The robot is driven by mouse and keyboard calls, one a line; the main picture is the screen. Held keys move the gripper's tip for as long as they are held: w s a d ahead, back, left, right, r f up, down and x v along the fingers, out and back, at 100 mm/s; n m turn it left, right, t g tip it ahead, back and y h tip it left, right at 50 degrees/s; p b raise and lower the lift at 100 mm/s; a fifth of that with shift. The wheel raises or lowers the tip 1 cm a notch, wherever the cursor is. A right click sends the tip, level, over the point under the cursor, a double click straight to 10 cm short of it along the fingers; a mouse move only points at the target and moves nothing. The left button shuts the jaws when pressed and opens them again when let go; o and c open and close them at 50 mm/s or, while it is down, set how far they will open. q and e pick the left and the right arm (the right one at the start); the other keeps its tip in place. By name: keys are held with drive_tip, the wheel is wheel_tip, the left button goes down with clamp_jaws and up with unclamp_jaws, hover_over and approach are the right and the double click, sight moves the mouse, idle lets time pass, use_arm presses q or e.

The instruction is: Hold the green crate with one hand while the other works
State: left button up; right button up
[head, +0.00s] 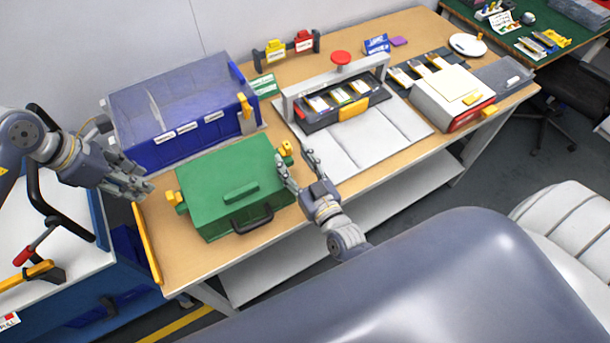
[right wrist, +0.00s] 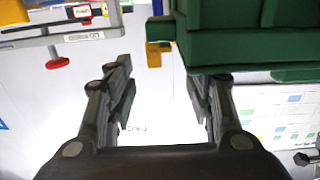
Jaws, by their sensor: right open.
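The green crate (head: 222,175) stands on the wooden table with its lid down. It has a dark handle (head: 252,218) on its front and yellow latches (head: 286,149) at its sides. My left gripper (head: 146,188) is in the air to the left of the crate, apart from it; its fingers overlap, so their gap is unclear. My right gripper (head: 294,172) is open and empty at the crate's right side. In the right wrist view, the crate (right wrist: 250,45) is at the upper right, near one finger of this gripper (right wrist: 162,95); contact cannot be told.
A blue bin (head: 170,105) stands behind the crate. A grey press (head: 340,72) with a red knob (head: 341,57) stands right of it, behind pale mats (head: 385,135). A white-and-red box (head: 452,98) is further right. A yellow strip (head: 147,243) lines the table's left edge.

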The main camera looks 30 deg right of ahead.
sight(287, 150)
drive_tip(key=shift+w+a, duration=0.1)
drive_tip(key=shift+w, duration=1.75)
clamp_jaws()
